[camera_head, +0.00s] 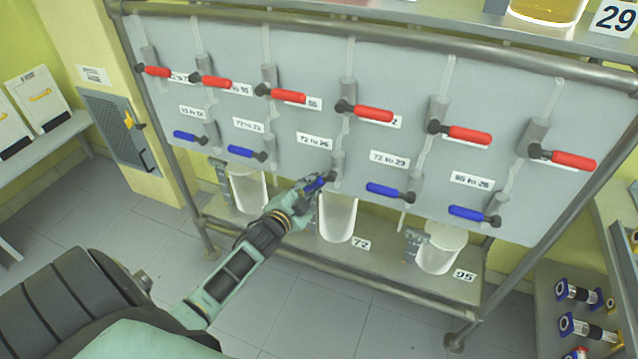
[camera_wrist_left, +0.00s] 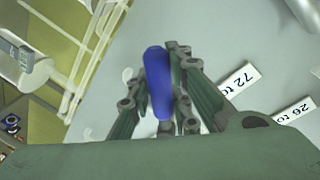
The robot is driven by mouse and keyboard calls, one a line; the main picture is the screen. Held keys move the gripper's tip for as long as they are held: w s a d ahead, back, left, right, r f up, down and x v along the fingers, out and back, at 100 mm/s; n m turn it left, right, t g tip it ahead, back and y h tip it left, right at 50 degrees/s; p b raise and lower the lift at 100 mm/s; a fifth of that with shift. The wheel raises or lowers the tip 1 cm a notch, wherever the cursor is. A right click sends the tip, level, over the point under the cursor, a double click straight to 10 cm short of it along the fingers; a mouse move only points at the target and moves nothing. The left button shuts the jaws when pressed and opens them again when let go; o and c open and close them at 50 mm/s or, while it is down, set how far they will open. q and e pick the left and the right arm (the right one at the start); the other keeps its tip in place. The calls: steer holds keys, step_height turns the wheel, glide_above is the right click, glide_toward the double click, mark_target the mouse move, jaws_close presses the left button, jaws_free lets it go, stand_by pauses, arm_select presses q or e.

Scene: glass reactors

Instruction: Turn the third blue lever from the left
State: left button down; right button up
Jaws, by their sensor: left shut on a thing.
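A row of blue levers runs along the lower part of a grey panel (camera_head: 290,130). The third blue lever from the left (camera_head: 318,183) sits under the label "72 to 26". My left gripper (camera_head: 308,188) is at this lever, with its fingers shut around the blue handle. In the left wrist view the blue handle (camera_wrist_left: 158,82) stands between the two fingers (camera_wrist_left: 160,105). The fingers partly hide the lever in the head view. My right gripper is in neither view.
Other blue levers (camera_head: 190,137) (camera_head: 247,152) (camera_head: 389,191) (camera_head: 474,215) flank it. Red levers (camera_head: 287,96) run above. White containers (camera_head: 338,216) (camera_head: 441,249) stand on a shelf below, close to my left arm. A metal pipe frame (camera_head: 400,54) borders the panel.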

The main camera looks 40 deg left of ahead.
arm_select(q)
steer(key=m+p, duration=0.1)
steer(key=a+r+m, duration=0.1)
steer(key=r+m+p, duration=0.1)
steer(key=m, duration=0.1)
steer(key=shift+s+a+r+g+y+p, duration=0.25)
steer(key=shift+g+y+p, duration=0.05)
steer(key=shift+g+y, duration=0.1)
steer(key=shift+a+r+m+y+p, duration=0.1)
steer(key=shift+r+m+y+p, duration=0.1)
steer(key=shift+r+m+p, duration=0.5)
steer(key=shift+a+r+m+y+p, duration=0.15)
steer(key=shift+r+m, duration=0.25)
steer(key=shift+m, duration=0.7)
steer(key=c, duration=1.6)
jaws_free()
steer(key=shift+s+r, duration=0.1)
